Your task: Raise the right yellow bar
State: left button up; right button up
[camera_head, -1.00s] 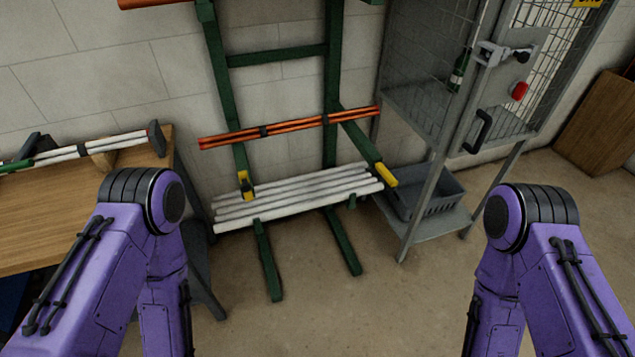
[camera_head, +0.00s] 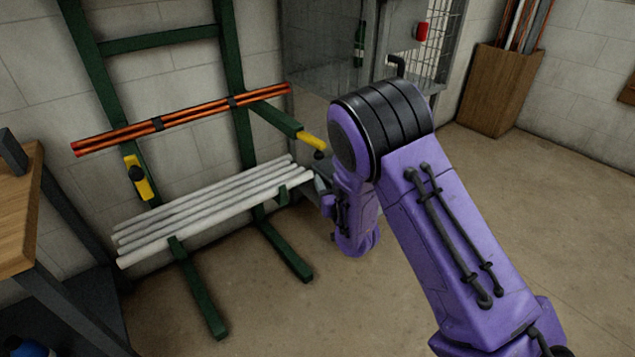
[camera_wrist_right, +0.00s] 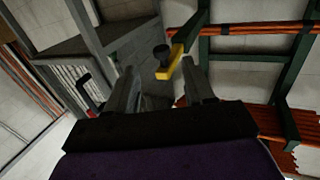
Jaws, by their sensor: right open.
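The right yellow bar (camera_head: 313,142) sits at the front end of the rack's right green arm, with a black knob at its tip. In the right wrist view the yellow bar (camera_wrist_right: 170,66) and its knob appear between my fingers. My right gripper (camera_wrist_right: 163,85) is open, its two grey fingers apart; I cannot tell whether the bar is between the tips or beyond them. In the head view my right forearm hangs just right of the bar and my gripper is mostly hidden. The left yellow bar (camera_head: 143,178) stands steeply at the left arm's end. My left gripper is out of view.
The green rack (camera_head: 232,85) holds orange pipes (camera_head: 180,118) above and white pipes (camera_head: 200,213) below. A grey mesh cabinet (camera_head: 315,50) stands behind my right arm. A wooden bench (camera_head: 20,215) is at the left. The floor in front of the rack is clear.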

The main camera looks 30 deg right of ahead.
aim_at(319, 156)
jog(key=x, duration=0.7)
jog(key=r+x, duration=0.1)
jog(key=x, duration=0.3)
jog(key=shift+r, duration=0.1)
grip_shut()
